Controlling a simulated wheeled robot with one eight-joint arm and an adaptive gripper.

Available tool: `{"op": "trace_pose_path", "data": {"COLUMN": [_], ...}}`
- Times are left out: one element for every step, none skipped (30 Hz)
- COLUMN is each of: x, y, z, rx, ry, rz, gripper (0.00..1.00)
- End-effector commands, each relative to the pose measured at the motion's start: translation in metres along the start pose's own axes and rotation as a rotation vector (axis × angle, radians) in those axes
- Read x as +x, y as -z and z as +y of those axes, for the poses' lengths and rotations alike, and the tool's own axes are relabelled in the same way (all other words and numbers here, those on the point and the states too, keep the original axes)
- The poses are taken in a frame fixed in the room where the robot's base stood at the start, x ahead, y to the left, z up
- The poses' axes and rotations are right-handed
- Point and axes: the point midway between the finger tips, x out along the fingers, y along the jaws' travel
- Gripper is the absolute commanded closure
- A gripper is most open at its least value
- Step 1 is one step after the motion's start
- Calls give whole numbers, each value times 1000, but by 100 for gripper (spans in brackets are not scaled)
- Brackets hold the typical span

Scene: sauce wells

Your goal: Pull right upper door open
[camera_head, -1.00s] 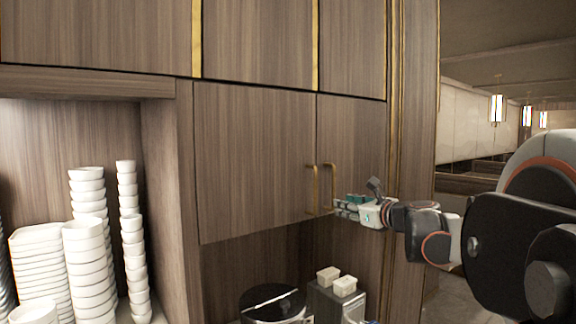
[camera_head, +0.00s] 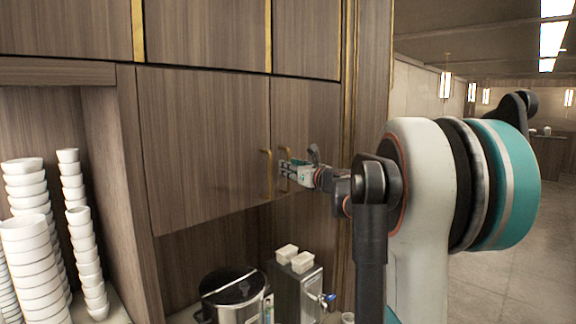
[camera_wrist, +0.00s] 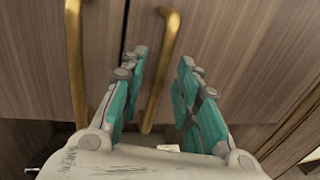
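The right upper door (camera_head: 305,115) is a brown wood-grain panel and looks shut, flush with the left upper door (camera_head: 205,140). Its brass bar handle (camera_wrist: 163,65) is upright near its left edge. In the wrist view, my gripper (camera_wrist: 164,57) is open, with one teal-padded finger on each side of this handle. A gap shows between the handle and the right finger; whether the left finger touches it I cannot tell. In the head view, my gripper (camera_head: 288,172) is at the handle and hides part of it. The left door's handle (camera_wrist: 75,60) is outside the left finger.
Below the doors stand a steel pot with a dark lid (camera_head: 232,288) and a dispenser (camera_head: 298,290) with two small white containers on top. Stacks of white bowls (camera_head: 27,255) fill the left niche. Open floor (camera_head: 490,285) lies to the right.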

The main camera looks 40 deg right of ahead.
Motion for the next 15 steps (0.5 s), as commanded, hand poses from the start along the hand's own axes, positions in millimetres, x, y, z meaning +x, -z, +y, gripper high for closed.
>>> {"op": "trace_pose_path", "data": {"x": [6, 8, 11, 13, 14, 15, 16, 16, 17, 17, 17, 17, 17, 17, 16], "y": [-1, -1, -1, 0, 0, 0, 0, 0, 0, 0, 0, 0, 0, 0, 0], "z": [0, 0, 0, 0, 0, 0, 0, 0, 0, 0, 0, 0, 0, 0, 0], "rx": [0, 0, 0, 0, 0, 0, 0, 0, 0, 0, 0, 0, 0, 0, 0], "ry": [-1, -1, -1, -1, 0, 0, 0, 0, 0, 0, 0, 0, 0, 0, 0], "rz": [0, 0, 0, 0, 0, 0, 0, 0, 0, 0, 0, 0, 0, 0, 0], "gripper": [70, 70, 70, 70, 70, 70, 70, 70, 70, 70, 70, 70, 70, 70, 73]}}
